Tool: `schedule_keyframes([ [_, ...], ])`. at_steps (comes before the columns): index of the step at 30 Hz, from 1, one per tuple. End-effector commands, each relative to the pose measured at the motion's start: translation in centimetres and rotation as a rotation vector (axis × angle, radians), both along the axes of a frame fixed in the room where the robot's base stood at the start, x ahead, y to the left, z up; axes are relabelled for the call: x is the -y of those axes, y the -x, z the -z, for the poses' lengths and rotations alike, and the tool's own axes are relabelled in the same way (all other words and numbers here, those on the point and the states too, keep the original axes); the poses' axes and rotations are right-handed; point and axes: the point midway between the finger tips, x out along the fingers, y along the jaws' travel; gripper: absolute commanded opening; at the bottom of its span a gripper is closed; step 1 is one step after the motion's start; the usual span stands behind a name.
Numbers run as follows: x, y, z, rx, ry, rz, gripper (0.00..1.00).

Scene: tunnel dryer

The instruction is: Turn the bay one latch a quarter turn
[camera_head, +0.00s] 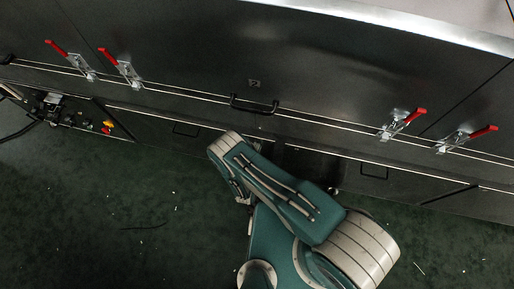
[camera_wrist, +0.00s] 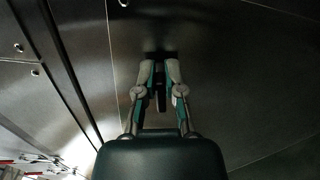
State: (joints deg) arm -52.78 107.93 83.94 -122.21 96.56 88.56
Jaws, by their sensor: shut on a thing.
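In the wrist view, my gripper (camera_wrist: 158,68) reaches up to a dark metal panel (camera_wrist: 225,75). Its two fingers are shut on a small dark upright piece (camera_wrist: 160,98), which looks like the latch. The piece stands roughly in line with the fingers. Its base is lost in the shadow at the fingertips, and I cannot read which bay it belongs to. In the head view, my own arm covers the gripper and the latch.
The head view shows a long dark dryer wall with a black bar handle (camera_head: 254,104) below a faint number mark (camera_head: 254,83). Several red-handled toggle clamps, one at the left (camera_head: 122,68) and one at the right (camera_head: 402,123), line the seam. The green floor (camera_head: 120,200) holds scattered debris.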

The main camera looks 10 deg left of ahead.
Motion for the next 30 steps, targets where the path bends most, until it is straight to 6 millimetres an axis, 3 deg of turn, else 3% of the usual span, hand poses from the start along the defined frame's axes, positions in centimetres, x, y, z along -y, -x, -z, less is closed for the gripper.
schedule_keyframes([
  [12, 0.30, 0.07, 0.65, 0.005, -0.188, 0.003, 0.00],
  [29, 0.41, 0.13, 0.77, 0.005, -0.213, 0.005, 0.00],
  [30, 0.41, 0.14, 0.76, 0.005, -0.213, 0.005, 0.25],
])
